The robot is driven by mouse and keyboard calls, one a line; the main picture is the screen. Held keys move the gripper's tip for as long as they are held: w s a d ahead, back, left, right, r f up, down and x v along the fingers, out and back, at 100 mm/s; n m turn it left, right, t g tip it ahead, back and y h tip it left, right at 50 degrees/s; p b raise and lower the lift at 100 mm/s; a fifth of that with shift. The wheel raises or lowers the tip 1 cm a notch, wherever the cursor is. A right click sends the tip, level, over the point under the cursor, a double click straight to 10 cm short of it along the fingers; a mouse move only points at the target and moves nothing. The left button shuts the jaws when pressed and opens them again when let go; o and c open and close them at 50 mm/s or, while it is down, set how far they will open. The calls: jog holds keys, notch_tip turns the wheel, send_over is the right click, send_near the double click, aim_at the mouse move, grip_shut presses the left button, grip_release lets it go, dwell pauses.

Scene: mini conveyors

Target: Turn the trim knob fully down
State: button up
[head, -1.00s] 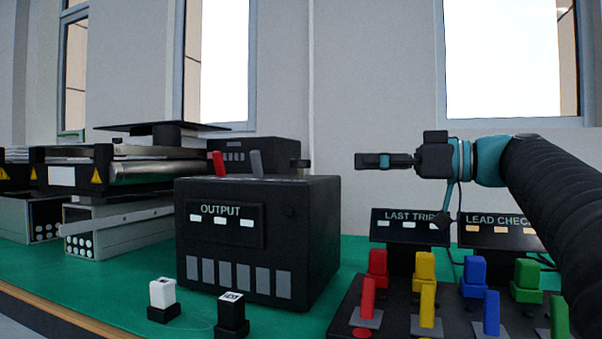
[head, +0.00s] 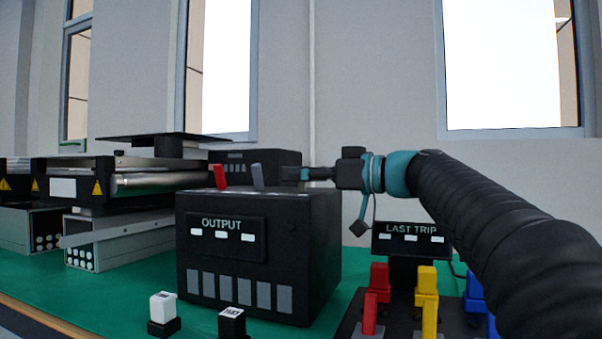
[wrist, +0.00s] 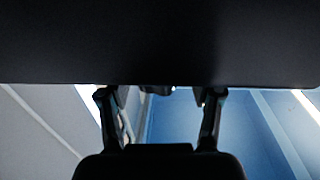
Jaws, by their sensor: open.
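My gripper (head: 305,174) is level at the right side of the rear black box (head: 262,158), behind the OUTPUT box. In the wrist view my gripper (wrist: 158,98) is open, with one finger at each side. A small dark piece (wrist: 157,90), which looks like the trim knob, shows between the fingertips at the edge of a large dark surface. I cannot tell whether the fingers touch it. In the head view my fingers cover that spot, so the knob and its setting cannot be made out.
The OUTPUT box (head: 310,240) stands in front, with a red lever (head: 219,175) and a grey lever (head: 257,175) close left of my gripper. A LAST TRIP display (head: 411,239) and coloured switches (head: 427,283) are below my arm. A roller conveyor (head: 155,180) is at left.

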jog(key=shift+a, duration=0.1)
jog(key=c, duration=1.2)
jog(key=shift+o, duration=0.2)
jog(key=shift+g, duration=0.3)
jog(key=n+g+y+p, duration=0.1)
jog(key=n+g, duration=0.1)
jog(key=shift+w+r+g, duration=0.1)
jog(key=shift+g, duration=0.3)
jog(key=n+g+p, duration=0.2)
jog(key=g, duration=0.1)
jog(key=shift+r+n+g+y, duration=0.15)
jog(key=shift+n+g+y, duration=0.15)
jog(key=n+g+p, duration=0.3)
jog(key=g+p, duration=0.1)
jog(key=shift+g, duration=0.4)
jog(key=shift+n+g+h+p, duration=0.6)
jog(key=shift+n+g+p, duration=0.15)
jog(key=shift+g, duration=0.25)
jog(key=shift+f, duration=0.2)
